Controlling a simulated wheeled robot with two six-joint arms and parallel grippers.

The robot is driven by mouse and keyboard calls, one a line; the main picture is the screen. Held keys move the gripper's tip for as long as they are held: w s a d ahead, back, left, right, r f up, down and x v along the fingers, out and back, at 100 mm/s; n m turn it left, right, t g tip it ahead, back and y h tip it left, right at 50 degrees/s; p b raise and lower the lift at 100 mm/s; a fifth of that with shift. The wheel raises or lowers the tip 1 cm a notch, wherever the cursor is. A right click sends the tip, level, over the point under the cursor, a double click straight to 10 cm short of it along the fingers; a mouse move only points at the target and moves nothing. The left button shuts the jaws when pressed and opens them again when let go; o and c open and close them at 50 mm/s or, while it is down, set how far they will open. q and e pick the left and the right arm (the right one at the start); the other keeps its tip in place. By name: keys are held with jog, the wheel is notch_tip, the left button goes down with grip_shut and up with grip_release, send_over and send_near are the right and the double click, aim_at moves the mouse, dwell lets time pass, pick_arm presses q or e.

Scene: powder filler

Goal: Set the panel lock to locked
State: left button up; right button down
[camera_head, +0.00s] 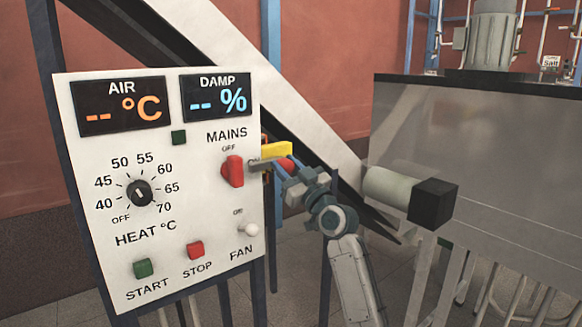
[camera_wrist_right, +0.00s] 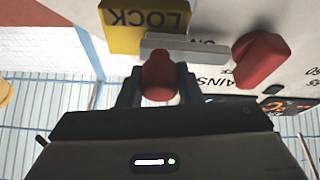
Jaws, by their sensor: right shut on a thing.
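The panel lock sits at the right edge of the white control panel (camera_head: 90,230). Its yellow plate (camera_head: 277,150) reads LOCK, upside down, in the wrist view (camera_wrist_right: 122,38). A grey bar (camera_wrist_right: 190,50) with a red knob (camera_wrist_right: 159,72) lies next to the plate; the bar reaches toward the ON mark beside the red MAINS switch (camera_wrist_right: 262,58). My right gripper (camera_head: 284,168) is shut on the red knob, with one finger on each side of it in the wrist view. The fingers hide part of the knob in the head view. My left gripper is not in view.
The panel also carries a HEAT dial (camera_head: 139,193), a green START button (camera_head: 142,268), a red STOP button (camera_head: 195,250) and a white FAN switch (camera_head: 248,230). A grey machine box (camera_head: 480,170) and a pale cylinder with a black end (camera_head: 433,203) stand right of my arm.

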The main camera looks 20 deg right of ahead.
jog(key=shift+s+a+f, duration=0.1)
jog(key=shift+s+a, duration=0.05)
jog(key=shift+a, duration=0.3)
jog(key=shift+s+a+f, duration=0.1)
jog(key=shift+s+a, duration=0.05)
jog(key=shift+a, duration=0.3)
jog(key=shift+r, duration=0.1)
jog(key=c, duration=1.3)
grip_release()
jog(key=shift+a, duration=0.1)
jog(key=shift+o, duration=1.3)
jog(key=shift+s+a+r, duration=0.1)
jog(key=shift+s+a, duration=0.05)
